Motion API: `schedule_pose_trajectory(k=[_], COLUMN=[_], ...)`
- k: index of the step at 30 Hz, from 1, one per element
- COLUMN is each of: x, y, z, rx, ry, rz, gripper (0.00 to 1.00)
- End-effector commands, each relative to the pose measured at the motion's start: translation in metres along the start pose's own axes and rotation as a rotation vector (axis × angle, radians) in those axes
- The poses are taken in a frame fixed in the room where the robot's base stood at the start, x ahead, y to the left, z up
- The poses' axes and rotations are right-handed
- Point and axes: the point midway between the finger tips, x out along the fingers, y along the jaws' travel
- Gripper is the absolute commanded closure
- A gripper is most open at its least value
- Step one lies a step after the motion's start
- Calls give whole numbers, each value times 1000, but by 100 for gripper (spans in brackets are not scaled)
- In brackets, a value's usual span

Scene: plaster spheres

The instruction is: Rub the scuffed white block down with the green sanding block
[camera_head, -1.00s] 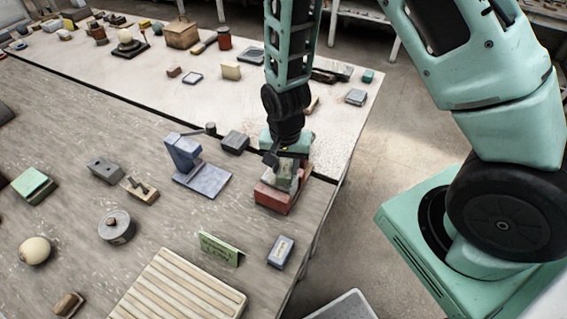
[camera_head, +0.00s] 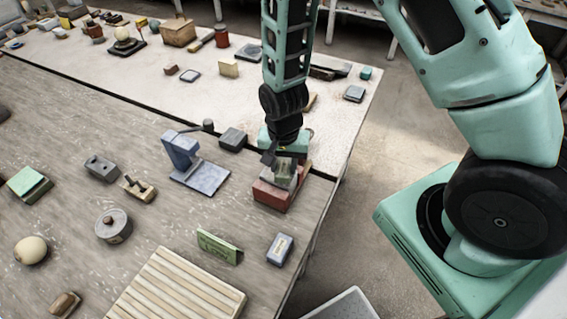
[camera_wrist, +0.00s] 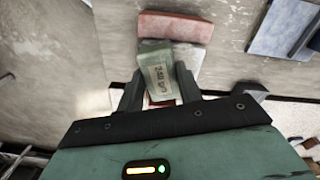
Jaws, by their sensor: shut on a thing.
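The green sanding block (camera_wrist: 157,72), with printed lettering on its face, is held between the fingers of my gripper (camera_wrist: 160,92) in the wrist view. In the head view my gripper (camera_head: 285,160) points down over the red holder (camera_head: 270,195) near the table's right edge, shut on the sanding block (camera_head: 284,173). A pale block (camera_wrist: 188,56), which looks like the scuffed white block, shows partly beside and beneath the sanding block, on the red holder (camera_wrist: 175,27). The sanding block and fingers hide much of it. I cannot tell whether the two blocks touch.
A blue-grey stand (camera_head: 185,160) is left of the holder, with a dark grey block (camera_head: 233,139) behind. The floor is right of the table edge.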

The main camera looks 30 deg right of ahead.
Motion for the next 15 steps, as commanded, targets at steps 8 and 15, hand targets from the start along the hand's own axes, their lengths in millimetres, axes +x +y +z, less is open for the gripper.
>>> schedule_pose_trajectory(k=[8, 15], x=[-1, 1], y=[0, 0], z=[-11, -20], rx=[0, 1], ry=[0, 0], rz=[0, 0], gripper=[90, 90])
